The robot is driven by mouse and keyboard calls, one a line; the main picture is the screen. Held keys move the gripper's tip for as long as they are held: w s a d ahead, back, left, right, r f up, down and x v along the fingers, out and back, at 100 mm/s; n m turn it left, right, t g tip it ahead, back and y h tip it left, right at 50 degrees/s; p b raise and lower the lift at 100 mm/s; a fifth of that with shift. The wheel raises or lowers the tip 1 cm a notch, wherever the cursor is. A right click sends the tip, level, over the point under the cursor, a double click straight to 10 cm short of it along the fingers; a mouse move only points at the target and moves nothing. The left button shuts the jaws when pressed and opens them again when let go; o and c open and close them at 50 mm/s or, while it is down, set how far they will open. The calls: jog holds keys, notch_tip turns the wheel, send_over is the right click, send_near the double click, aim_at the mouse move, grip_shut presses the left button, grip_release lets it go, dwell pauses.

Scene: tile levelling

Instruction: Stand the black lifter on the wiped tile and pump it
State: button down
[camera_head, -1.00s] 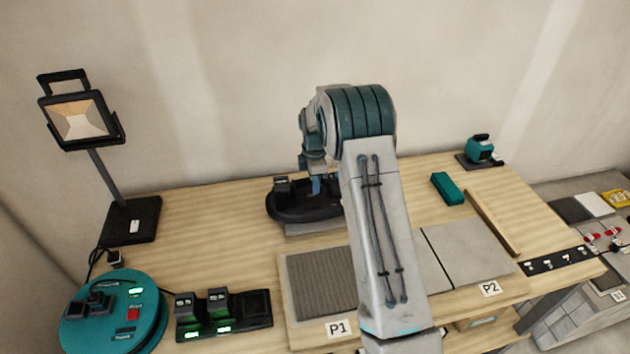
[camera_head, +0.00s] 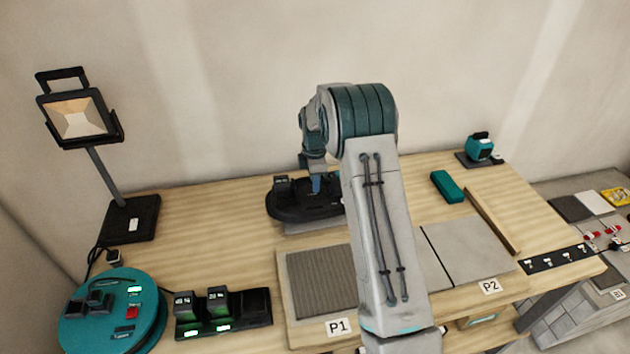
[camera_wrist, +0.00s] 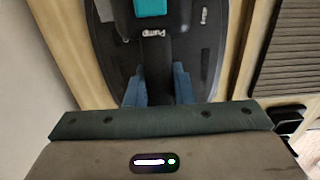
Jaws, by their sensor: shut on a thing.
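The black lifter (camera_head: 283,211), a dark oval body with a block on its left end, stands at the back middle of the bench. It sits on a grey tile (camera_head: 305,228), whose front edge shows below it. My gripper (camera_head: 316,186) reaches down onto the lifter's middle. In the wrist view, its two blue fingers (camera_wrist: 159,88) are on either side of the lifter's black grip (camera_wrist: 157,75), shut on it. The lifter's dark body (camera_wrist: 205,45) and a teal part show beyond. My arm hides the lifter's right end in the head view.
In front lie a ribbed grey bed (camera_head: 322,282) by label P1 and a smooth grey tile (camera_head: 468,250) by P2. A teal block (camera_head: 447,187) and a wooden strip (camera_head: 492,220) lie right. A work lamp (camera_head: 78,120), teal round device (camera_head: 110,312) and charger (camera_head: 225,315) stand left.

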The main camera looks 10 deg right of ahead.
jog(key=shift+f+b, duration=0.45)
jog(key=shift+f, duration=0.05)
dwell(0.9)
jog(key=c, duration=1.2)
grip_release()
jog(key=shift+o, duration=0.2)
jog(key=shift+f, duration=0.1)
notch_tip(320, 180, up, 14)
jog(key=b, duration=0.1)
